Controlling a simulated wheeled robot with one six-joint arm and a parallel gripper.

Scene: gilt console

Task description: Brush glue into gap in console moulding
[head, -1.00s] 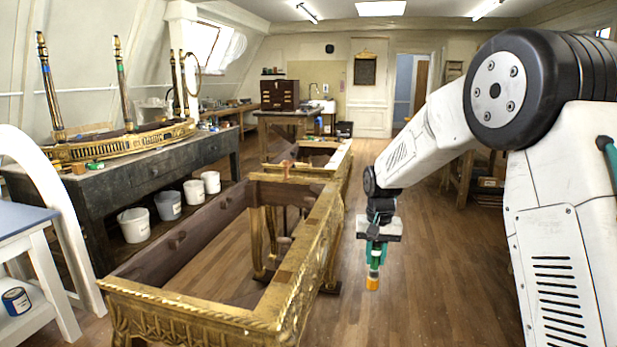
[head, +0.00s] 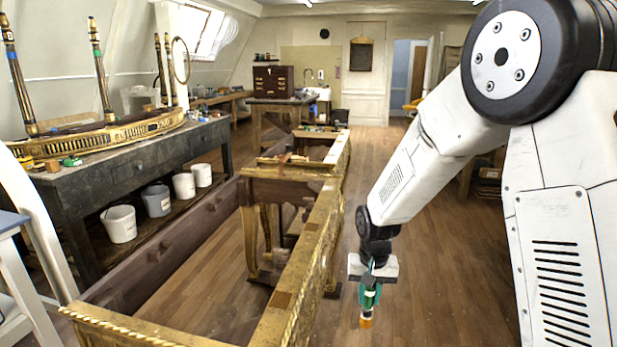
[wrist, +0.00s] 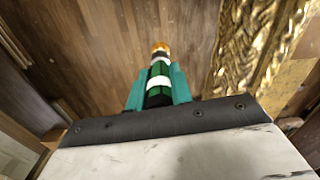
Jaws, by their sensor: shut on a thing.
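The gilt console (head: 312,240) is a long open frame with carved gold moulding and dark wood inside, standing on the floor left of my arm. My gripper (head: 369,290) hangs over the floor just right of the console's gilt side. Its teal fingers are shut on a brush (head: 366,322) with a green and white handle and an orange end, which points down. In the wrist view the brush (wrist: 159,75) points away between the fingers, and carved gilt moulding (wrist: 253,50) lies to its right, apart from it. I cannot make out the gap in the moulding.
A dark workbench (head: 150,170) on the left bears a gilt piece with upright posts. White buckets (head: 119,223) stand on its lower shelf. A white stand (head: 25,250) is at the near left. The wooden floor right of the console is clear.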

